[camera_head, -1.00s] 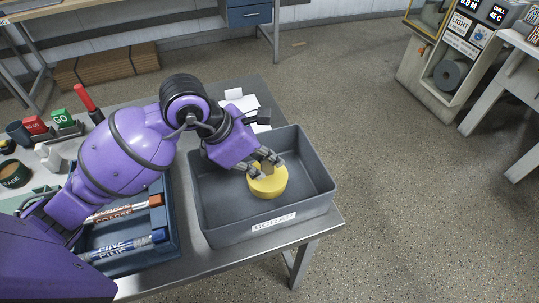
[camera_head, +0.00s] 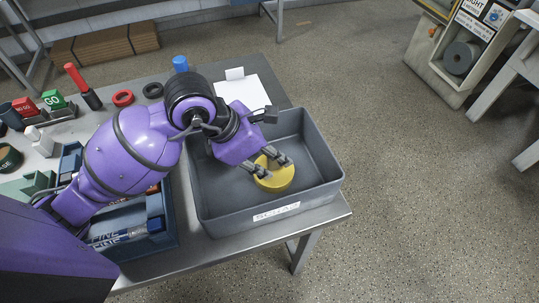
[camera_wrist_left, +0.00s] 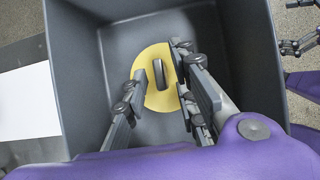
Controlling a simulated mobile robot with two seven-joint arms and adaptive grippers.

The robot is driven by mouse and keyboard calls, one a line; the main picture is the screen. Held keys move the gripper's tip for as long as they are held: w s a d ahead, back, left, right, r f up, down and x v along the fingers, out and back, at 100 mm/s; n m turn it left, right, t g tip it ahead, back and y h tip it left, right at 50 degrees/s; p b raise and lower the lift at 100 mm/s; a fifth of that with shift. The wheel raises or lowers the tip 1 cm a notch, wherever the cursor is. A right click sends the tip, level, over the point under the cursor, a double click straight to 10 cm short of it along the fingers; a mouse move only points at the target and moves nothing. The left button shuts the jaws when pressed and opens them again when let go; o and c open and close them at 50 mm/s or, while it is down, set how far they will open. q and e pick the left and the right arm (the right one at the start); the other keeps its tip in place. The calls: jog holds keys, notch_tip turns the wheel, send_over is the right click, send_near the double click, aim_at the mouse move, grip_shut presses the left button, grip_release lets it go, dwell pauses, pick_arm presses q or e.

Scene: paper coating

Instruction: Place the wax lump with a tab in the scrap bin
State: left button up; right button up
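The wax lump (camera_head: 276,181) is a yellow disc with a raised tab (camera_wrist_left: 160,74), which shows dark grey-brown in the left wrist view. It lies inside the grey scrap bin (camera_head: 322,196), apparently on the floor. My left gripper (camera_head: 275,167) reaches down into the bin over the lump. In the left wrist view its fingers (camera_wrist_left: 160,66) are spread on both sides of the tab, with gaps between. My right gripper is outside the head view; part of what seems to be it (camera_wrist_left: 292,46) shows at the right edge of the left wrist view, its opening unclear.
A blue tray (camera_head: 158,222) with labelled tubes stands left of the bin, partly under my left arm. White paper (camera_head: 243,92) lies behind the bin. Red and black rings (camera_head: 123,97), a blue cup (camera_head: 180,63) and GO blocks (camera_head: 53,100) stand at the back left.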

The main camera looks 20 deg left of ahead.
pick_arm(q)
jog(key=shift+d+r, duration=0.1)
jog(key=shift+r, duration=0.1)
jog(key=v, duration=1.2)
jog(key=shift+p, duration=0.35)
jog(key=shift+f, duration=0.1)
